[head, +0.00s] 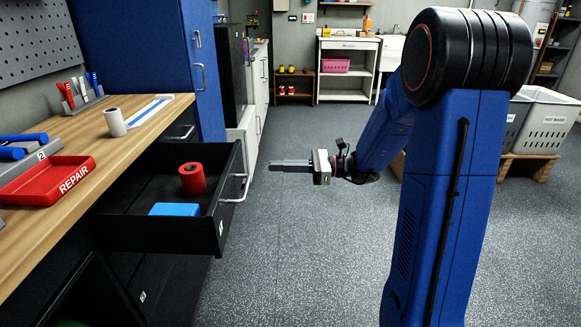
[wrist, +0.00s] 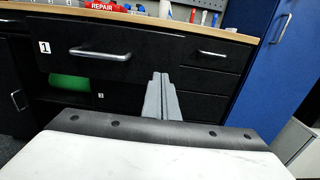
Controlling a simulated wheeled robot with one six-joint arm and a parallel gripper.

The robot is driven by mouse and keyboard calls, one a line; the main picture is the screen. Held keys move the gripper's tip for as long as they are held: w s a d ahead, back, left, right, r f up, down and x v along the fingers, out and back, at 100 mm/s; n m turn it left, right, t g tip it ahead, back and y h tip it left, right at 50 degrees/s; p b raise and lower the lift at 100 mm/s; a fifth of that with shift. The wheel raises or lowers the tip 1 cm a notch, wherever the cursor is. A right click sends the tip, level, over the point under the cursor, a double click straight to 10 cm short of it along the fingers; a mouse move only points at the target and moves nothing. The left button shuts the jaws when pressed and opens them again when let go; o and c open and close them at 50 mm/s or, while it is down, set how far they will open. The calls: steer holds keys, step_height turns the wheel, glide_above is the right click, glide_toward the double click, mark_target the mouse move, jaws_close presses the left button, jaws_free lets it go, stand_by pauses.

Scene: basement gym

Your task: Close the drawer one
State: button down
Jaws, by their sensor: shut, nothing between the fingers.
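Drawer one (head: 160,236) is black and stands pulled well out from under the wooden workbench in the head view. Its silver bar handle (head: 243,187) is on the front. A red roll (head: 192,179) and a blue block (head: 174,209) lie inside it. In the wrist view the drawer front (wrist: 140,45) bears a white label 1, with its handle (wrist: 100,53) left of my fingers. My gripper (head: 271,165) is shut and empty, pointing left toward the drawer front. It stands to the right of the handle, apart from it. My shut fingers also show in the wrist view (wrist: 160,78).
The workbench (head: 120,150) carries a red REPAIR tray (head: 48,180) and a white roll (head: 115,122). A blue cabinet (head: 150,60) stands beyond the drawer. The grey floor (head: 290,245) right of the drawer is clear. Other drawers (wrist: 200,100) show below.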

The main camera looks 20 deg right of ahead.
steer(key=x, duration=0.8)
steer(key=shift+f, duration=0.1)
steer(key=shift+a, duration=0.1)
glide_toward(168, 179)
steer(key=w+a+r, duration=0.1)
steer(key=a, duration=0.2)
steer(key=w+a+r, duration=0.1)
steer(key=a+r, duration=0.1)
steer(key=a, duration=0.1)
steer(key=w+a+r, duration=0.1)
steer(key=a, duration=0.2)
steer(key=shift+w+a+r, duration=0.15)
steer(key=shift+w+r, duration=0.1)
steer(key=shift+r, duration=0.15)
steer(key=shift+w+a+r, duration=0.1)
steer(key=shift+r, duration=0.1)
